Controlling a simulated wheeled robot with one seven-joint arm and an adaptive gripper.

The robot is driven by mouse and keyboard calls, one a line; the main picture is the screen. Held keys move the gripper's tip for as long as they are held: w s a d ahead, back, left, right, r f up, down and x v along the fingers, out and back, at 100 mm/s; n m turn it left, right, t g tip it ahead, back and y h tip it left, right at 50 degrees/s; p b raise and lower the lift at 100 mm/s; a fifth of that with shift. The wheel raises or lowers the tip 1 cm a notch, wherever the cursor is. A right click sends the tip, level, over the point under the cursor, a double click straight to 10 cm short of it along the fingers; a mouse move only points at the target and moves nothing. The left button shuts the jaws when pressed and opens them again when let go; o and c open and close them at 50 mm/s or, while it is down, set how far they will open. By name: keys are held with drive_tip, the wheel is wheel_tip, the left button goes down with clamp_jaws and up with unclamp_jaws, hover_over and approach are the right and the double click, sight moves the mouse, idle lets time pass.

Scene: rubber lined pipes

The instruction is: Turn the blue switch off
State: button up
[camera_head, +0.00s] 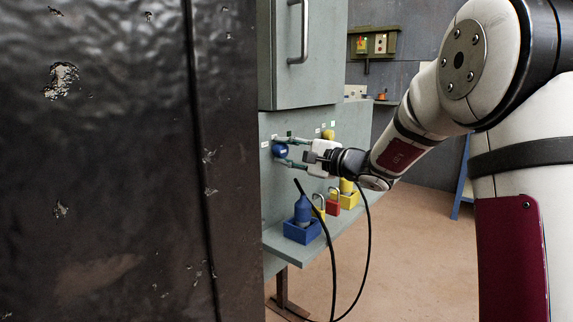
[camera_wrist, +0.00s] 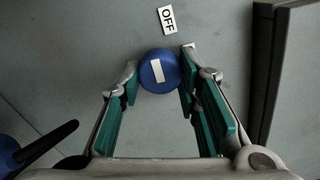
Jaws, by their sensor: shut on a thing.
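The blue switch (camera_head: 280,151) is a round knob on the grey-green panel. It also shows in the wrist view (camera_wrist: 172,70), with a white bar mark on its face. The bar runs nearly up and down, its top tilted slightly left. A white OFF label (camera_wrist: 167,20) sits above the knob and a little right. My gripper (camera_head: 279,150) reaches in from the right, with one finger above and one below the knob. In the wrist view my gripper's fingertips (camera_wrist: 160,72) hold the knob's left and right sides.
A grey cabinet with a handle (camera_head: 304,32) is above the panel. On the shelf below stand a blue plug in a blue box (camera_head: 300,232), a red padlock (camera_head: 333,203) and yellow items. A black cable hangs near my wrist. A dark wall (camera_head: 100,160) fills the left.

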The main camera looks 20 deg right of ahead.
drive_tip(key=shift+n+b, duration=0.3)
drive_tip(key=shift+b, duration=0.1)
drive_tip(key=o, duration=1.1)
drive_tip(key=shift+o, duration=0.2)
drive_tip(key=v, duration=1.2)
drive_tip(key=shift+a, duration=0.1)
